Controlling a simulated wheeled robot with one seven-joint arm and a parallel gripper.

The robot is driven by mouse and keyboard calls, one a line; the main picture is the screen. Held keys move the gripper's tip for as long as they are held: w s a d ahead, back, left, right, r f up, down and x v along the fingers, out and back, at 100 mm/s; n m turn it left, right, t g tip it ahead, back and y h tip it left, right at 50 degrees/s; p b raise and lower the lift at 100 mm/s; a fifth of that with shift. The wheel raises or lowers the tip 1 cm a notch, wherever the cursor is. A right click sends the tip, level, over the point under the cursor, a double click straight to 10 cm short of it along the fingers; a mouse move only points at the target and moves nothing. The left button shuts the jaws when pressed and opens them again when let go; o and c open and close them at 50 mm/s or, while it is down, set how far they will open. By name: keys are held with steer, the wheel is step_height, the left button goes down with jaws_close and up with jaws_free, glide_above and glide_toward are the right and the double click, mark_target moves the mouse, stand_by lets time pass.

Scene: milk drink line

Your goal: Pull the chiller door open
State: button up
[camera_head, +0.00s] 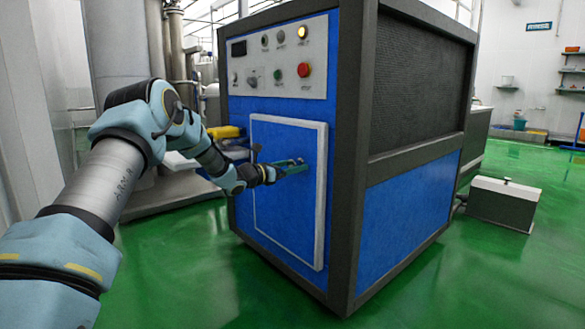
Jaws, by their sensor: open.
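The chiller (405,214) is a big blue cabinet with a dark frame in the middle of the head view. Its door (285,224) is a blue panel with a pale rim on the front face, and it looks shut. My gripper (293,168) is in front of the upper right part of the door, near its right edge. It is open. The door's handle cannot be made out clearly behind my gripper, and I cannot tell whether the fingers touch the door. My arm comes in from the lower left and covers part of the door's left side.
A control panel (280,88) with a red button (304,70) and a lit lamp (303,32) sits above the door. A grey box (502,203) stands on the floor at the right. Steel tanks and pipes stand at the back left. The green floor (180,285) before the chiller is clear.

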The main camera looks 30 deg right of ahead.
steer(key=shift+c, duration=0.4)
jaws_close()
stand_by(0.4)
